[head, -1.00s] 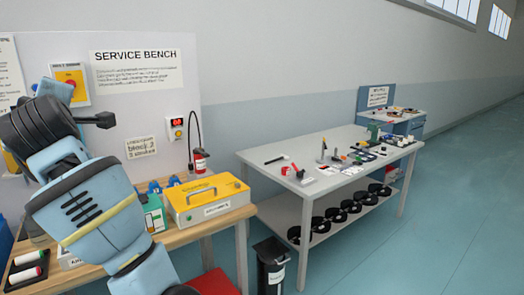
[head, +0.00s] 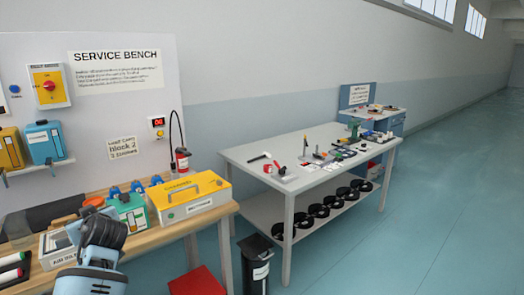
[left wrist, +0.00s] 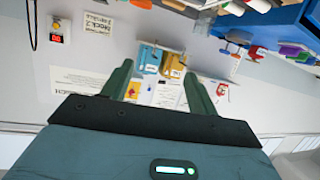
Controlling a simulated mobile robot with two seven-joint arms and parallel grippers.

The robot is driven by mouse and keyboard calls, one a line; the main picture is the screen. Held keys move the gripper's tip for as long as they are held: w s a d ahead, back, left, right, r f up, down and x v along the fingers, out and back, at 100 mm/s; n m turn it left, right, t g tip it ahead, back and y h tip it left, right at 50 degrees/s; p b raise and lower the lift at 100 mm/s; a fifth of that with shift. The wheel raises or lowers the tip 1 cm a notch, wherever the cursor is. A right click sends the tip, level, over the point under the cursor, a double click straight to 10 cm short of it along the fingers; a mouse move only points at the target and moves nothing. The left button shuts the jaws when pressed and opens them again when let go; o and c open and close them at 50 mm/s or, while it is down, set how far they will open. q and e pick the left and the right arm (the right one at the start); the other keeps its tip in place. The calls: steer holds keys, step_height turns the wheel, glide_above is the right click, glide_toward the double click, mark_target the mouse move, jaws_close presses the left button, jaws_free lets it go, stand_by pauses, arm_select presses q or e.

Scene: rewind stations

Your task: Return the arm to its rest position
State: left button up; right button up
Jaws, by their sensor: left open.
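My left arm (head: 100,250) shows at the bottom left of the head view, low in front of the service bench (head: 135,243). Its gripper cannot be made out there. In the left wrist view my left gripper (left wrist: 158,88) has its two green fingers apart, with nothing between them. That view is turned over, and the wall panel with its sheets and the blue and yellow cases lies beyond the fingers. My right gripper is in neither view.
The bench holds a yellow case (head: 193,197), a green box (head: 128,213) and a white box (head: 57,245) close to my arm. A black bin (head: 255,265) and a red box (head: 198,282) stand on the floor. A grey table (head: 270,148) with tools stands further right; the floor beyond is clear.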

arm_select(q)
steer(key=s+a+f+m+g, duration=0.1)
steer(key=s+a+f+m, duration=0.1)
steer(key=f, duration=0.6)
steer(key=s+a+f+m+g, duration=0.1)
steer(key=s+a+f+m, duration=0.15)
steer(key=f, duration=0.55)
steer(key=w+d+r+m+t+h, duration=0.5)
steer(key=w+d+m+t+h, duration=0.4)
steer(key=d, duration=0.3)
steer(key=s+d+f+g+h, duration=0.2)
steer(key=s+d+f, duration=0.4)
steer(key=f, duration=0.4)
steer(key=s+d+f+g+h, duration=0.1)
steer(key=s+d+f, duration=0.4)
steer(key=s, duration=0.5)
steer(key=s+d+f+g, duration=0.2)
steer(key=s+f, duration=0.6)
steer(key=s, duration=0.2)
steer(key=s+d+f+g, duration=0.1)
steer(key=s+d, duration=0.1)
steer(key=s, duration=0.7)
steer(key=s+d+f+g+h, duration=0.1)
steer(key=s+d, duration=0.2)
steer(key=s, duration=0.6)
steer(key=shift+d+f+n, duration=0.25)
steer(key=shift+f+n, duration=0.15)
steer(key=shift+n, duration=0.05)
steer(key=shift+s+a, duration=0.1)
steer(key=shift+s, duration=0.05)
